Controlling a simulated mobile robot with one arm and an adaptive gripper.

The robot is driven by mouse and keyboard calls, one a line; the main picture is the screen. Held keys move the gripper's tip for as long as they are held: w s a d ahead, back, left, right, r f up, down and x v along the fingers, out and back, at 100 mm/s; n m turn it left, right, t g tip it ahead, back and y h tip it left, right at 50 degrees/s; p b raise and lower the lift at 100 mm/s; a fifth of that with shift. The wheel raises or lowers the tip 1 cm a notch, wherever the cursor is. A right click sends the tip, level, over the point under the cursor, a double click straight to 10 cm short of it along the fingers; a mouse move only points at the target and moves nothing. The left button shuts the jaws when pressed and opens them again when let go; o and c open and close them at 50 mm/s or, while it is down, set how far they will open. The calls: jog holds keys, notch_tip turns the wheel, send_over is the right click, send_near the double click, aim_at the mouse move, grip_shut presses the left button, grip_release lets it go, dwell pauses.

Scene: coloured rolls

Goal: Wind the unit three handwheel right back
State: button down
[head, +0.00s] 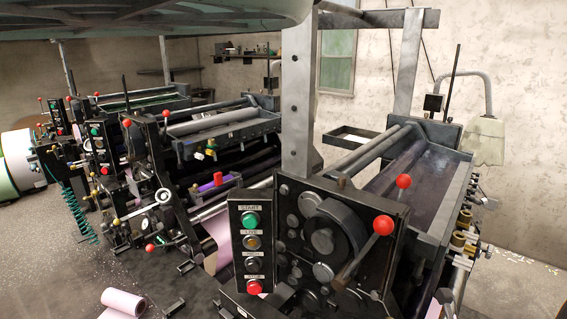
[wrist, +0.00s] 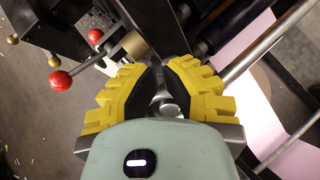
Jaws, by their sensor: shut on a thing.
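In the wrist view my yellow-fingered gripper (wrist: 166,72) is shut on a small silver metal part (wrist: 168,107) between its dark pads. The fingers hide much of this part, so I cannot tell whether it is the handwheel's rim or handle. My gripper cannot be made out in the head view. No unit number is readable, and I cannot pick out the unit three handwheel there. The nearest press unit (head: 320,235) carries dark round wheels on its side plate.
In the wrist view a red-knobbed lever (wrist: 61,81) and a tan roller (wrist: 128,46) lie left of the fingers. Pink web (wrist: 250,95) and metal bars are to the right. In the head view a button panel (head: 251,245) and a loose pink roll (head: 123,302) are in front.

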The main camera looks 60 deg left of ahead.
jog(key=shift+s+f, duration=0.2)
jog(key=shift+s, duration=0.5)
jog(key=shift+s+d+f, duration=0.15)
jog(key=shift+s+f, duration=0.1)
jog(key=shift+s, duration=0.2)
jog(key=shift+r, duration=0.1)
jog(key=shift+s+a+r, duration=0.15)
jog(key=shift+a, duration=0.05)
jog(key=shift+p+v, duration=1.05)
jog(key=shift+v, duration=2)
jog(key=shift+a+r, duration=0.2)
jog(key=c, duration=1.7)
grip_release()
